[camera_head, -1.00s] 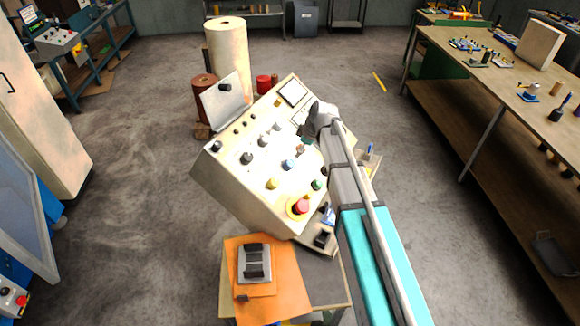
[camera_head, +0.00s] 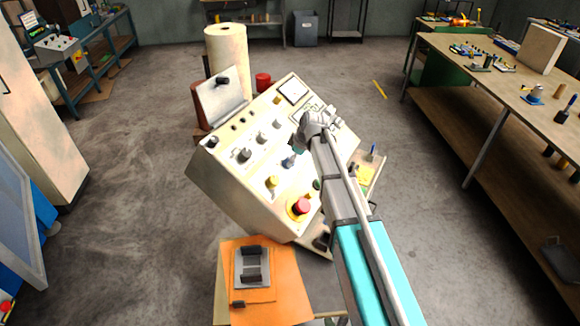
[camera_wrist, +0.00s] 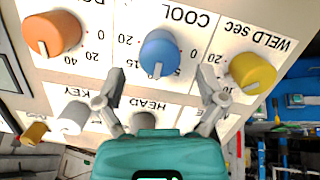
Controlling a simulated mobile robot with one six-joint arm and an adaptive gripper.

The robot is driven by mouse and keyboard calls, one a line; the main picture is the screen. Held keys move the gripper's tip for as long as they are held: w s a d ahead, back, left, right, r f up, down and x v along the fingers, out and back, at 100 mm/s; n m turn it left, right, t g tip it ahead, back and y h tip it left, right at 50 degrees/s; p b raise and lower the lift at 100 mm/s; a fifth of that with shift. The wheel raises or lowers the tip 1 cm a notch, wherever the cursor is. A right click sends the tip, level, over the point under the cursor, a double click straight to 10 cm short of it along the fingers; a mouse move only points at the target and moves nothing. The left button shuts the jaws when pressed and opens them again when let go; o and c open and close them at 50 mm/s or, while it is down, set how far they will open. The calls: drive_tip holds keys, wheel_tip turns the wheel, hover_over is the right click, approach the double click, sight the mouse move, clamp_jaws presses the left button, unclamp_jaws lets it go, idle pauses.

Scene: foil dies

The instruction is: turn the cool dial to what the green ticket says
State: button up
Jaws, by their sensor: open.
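The cool dial (camera_wrist: 158,52) is a blue knob with a white pointer mark, under the upside-down word COOL in the wrist view. Its pointer mark faces down in that picture, and some scale numbers around it are partly hidden. In the head view the blue dial (camera_head: 289,161) sits on the sloping panel. My gripper (camera_wrist: 160,75) is open, with one finger to each side below the dial and nothing between them. In the head view my gripper (camera_head: 304,130) hangs over the panel. I cannot make out a green ticket in either view.
An orange dial (camera_wrist: 51,33) and a yellow dial (camera_wrist: 252,72) flank the blue one. A red stop button (camera_head: 301,206) sits at the panel's lower corner. A tilted lid (camera_head: 222,100) stands at its far edge. The floor left of the console is clear.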

drive_tip(key=shift+b+x, duration=1.15)
drive_tip(key=shift+x, duration=0.4)
drive_tip(key=shift+f, duration=0.1)
drive_tip(key=c, duration=1.1)
drive_tip(key=shift+c, duration=0.2)
